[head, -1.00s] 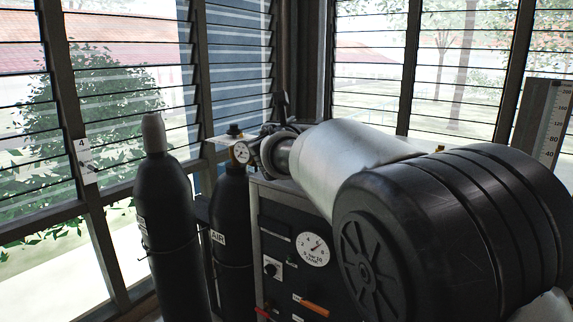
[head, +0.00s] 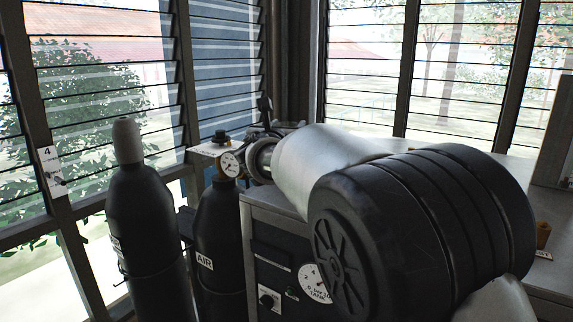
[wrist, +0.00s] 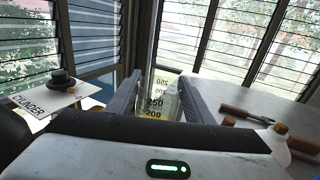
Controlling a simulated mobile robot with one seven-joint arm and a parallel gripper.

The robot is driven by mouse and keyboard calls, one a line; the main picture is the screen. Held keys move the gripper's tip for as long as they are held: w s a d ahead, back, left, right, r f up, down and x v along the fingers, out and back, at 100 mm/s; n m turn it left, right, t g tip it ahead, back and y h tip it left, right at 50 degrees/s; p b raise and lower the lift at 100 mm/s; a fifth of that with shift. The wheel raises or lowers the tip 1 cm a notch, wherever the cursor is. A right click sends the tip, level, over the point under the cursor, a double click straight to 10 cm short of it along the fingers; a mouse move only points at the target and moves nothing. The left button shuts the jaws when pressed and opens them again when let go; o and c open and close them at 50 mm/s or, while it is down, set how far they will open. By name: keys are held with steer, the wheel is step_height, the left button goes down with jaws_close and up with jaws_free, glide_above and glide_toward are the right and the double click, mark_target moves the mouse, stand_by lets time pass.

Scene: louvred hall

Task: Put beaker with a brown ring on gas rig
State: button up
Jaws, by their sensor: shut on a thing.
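My gripper (wrist: 158,98) is shut on a clear beaker (wrist: 160,92) with printed volume marks, seen between the two fingers in the wrist view. Yellow shows low on the beaker; I cannot make out a brown ring. In the head view my arm hides most of the gripper and the beaker. The gas rig (head: 274,252) is a cabinet with a black front panel, a round gauge and a grey top, partly behind my arm.
A black gas cylinder (head: 150,225) stands at left, with a second one marked AIR (head: 217,235) beside the rig. In the wrist view, a wooden-handled tool (wrist: 240,112) and a yellow-capped bottle (wrist: 275,140) are on a light top at right. Louvred windows stand behind.

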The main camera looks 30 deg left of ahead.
steer(key=shift+f, duration=3.15)
steer(key=shift+f+b, duration=0.15)
steer(key=shift+b, duration=0.15)
steer(key=o, duration=1.6)
steer(key=shift+c, duration=0.2)
steer(key=shift+s, duration=0.25)
steer(key=b+v, duration=0.2)
steer(key=v, duration=0.9)
steer(key=shift+s, duration=0.25)
